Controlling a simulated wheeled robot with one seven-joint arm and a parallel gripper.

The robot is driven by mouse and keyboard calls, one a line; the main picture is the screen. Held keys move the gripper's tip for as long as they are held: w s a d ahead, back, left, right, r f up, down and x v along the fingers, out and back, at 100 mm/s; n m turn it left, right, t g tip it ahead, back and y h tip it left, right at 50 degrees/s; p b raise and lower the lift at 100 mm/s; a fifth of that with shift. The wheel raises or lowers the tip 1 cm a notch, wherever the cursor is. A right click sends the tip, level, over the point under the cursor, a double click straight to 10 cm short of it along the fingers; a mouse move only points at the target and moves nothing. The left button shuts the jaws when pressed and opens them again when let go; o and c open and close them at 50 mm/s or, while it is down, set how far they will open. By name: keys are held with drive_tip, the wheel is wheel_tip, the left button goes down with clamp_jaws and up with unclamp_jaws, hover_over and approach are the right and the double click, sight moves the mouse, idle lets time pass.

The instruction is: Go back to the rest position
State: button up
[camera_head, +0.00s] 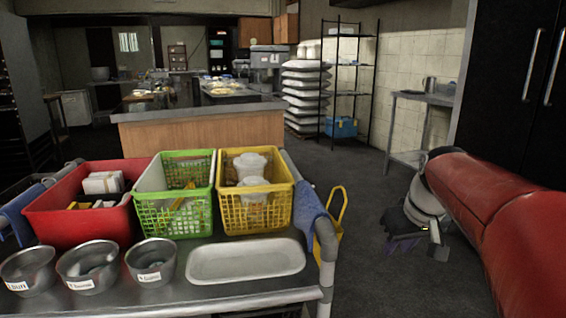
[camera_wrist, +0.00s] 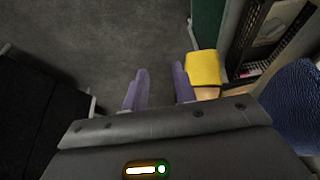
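My gripper (camera_head: 405,244) hangs at the right in the head view, over the dark floor and to the right of the metal table. My red-covered arm runs from it to the right edge. In the wrist view my gripper (camera_wrist: 159,86) shows two purple fingers, spread apart. Only grey floor (camera_wrist: 95,50) shows between them, so it is open and empty. No object is touching the fingers.
The metal table (camera_head: 215,296) holds a red crate (camera_head: 80,222), a green basket (camera_head: 175,222), a yellow basket (camera_head: 252,212), a white tray (camera_head: 246,261) and metal bowls (camera_head: 88,266). A blue cloth (camera_head: 311,212) hangs by its right edge, near a yellow object (camera_head: 329,240). Dark cabinets (camera_head: 510,90) stand right.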

drive_tip(key=s+a+f, duration=0.2)
drive_tip(key=s, duration=0.4)
drive_tip(key=s+a+f+m, duration=0.1)
drive_tip(key=s+a+f, duration=0.2)
drive_tip(key=s, duration=0.4)
drive_tip(key=s+a+f+m+t, duration=0.1)
drive_tip(key=s+a+f, duration=0.1)
drive_tip(key=s, duration=0.5)
drive_tip(key=shift+s+a+f+h, duration=0.25)
drive_tip(key=shift+a+f+h, duration=0.1)
drive_tip(key=shift+a+h, duration=0.1)
